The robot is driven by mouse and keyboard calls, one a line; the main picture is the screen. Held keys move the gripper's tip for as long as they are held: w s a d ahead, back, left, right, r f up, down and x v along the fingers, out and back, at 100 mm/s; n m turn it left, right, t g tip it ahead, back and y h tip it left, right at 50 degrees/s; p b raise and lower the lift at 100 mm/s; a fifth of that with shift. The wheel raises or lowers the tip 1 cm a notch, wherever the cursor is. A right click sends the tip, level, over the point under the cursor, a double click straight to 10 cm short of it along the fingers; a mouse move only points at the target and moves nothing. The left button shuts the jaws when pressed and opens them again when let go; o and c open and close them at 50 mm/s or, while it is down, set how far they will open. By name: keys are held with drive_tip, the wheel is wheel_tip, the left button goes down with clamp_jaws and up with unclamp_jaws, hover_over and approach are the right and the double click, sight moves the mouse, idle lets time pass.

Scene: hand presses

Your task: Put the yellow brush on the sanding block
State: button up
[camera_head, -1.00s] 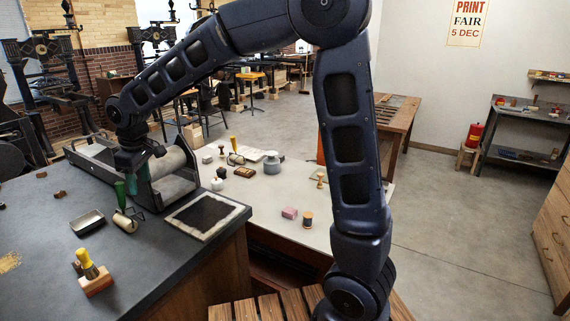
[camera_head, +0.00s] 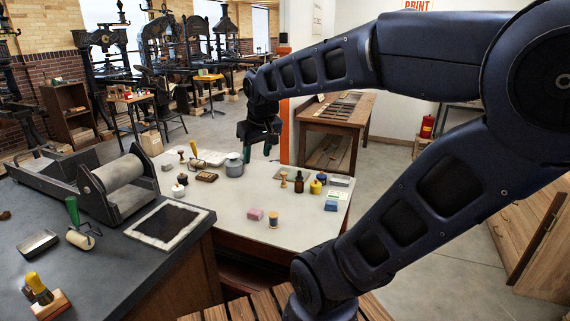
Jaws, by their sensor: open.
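The yellow brush (camera_head: 39,287) is at the lower left of the head view, on the dark worktop. It stands tilted, its lower end on or against a wooden block (camera_head: 52,306) with a light edge, which looks like the sanding block. A small dark part beside the brush's lower end is too small to make out. My gripper (camera_head: 257,148) hangs in the middle of the view, over the far part of the pale table. It is open and looks empty, well to the right of the brush and apart from it.
A green-handled roller (camera_head: 78,236), a metal tray (camera_head: 38,244), an inked slab (camera_head: 171,224) and a roller press (camera_head: 118,186) share the dark worktop. The pale table (camera_head: 225,212) holds a grey pot (camera_head: 234,165), a pink block (camera_head: 255,214) and several small items; its middle is fairly clear.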

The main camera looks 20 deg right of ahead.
drive_tip(key=s+d+f+m, duration=0.2)
drive_tip(key=s+d, duration=0.4)
drive_tip(key=shift+m, duration=0.4)
idle(0.8)
